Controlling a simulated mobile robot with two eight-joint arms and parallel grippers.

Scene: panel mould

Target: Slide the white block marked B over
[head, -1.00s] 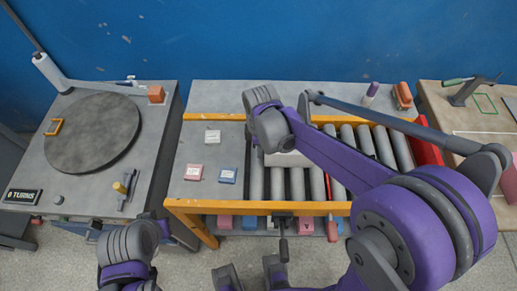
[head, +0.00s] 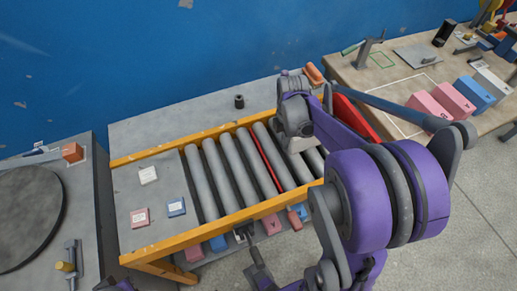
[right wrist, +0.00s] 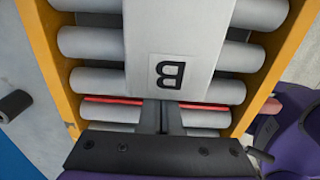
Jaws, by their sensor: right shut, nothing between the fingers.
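The white block marked B (right wrist: 172,50) lies flat on the grey rollers of the conveyor (head: 229,165). In the head view the white block (head: 300,146) shows only partly, under my right wrist. A red line (head: 266,158) crosses the rollers to its left. In the right wrist view the block's near edge is close to this red line (right wrist: 108,100), with the block on the far side. My right gripper (right wrist: 162,112) is shut and empty, its fingertips at the middle of that near edge; whether they touch it I cannot tell. My left gripper is out of view.
Yellow rails (head: 228,222) flank the rollers. A red piece (head: 352,114) stands at the conveyor's right end. A bench (head: 385,85) at right holds pink, blue and white blocks.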

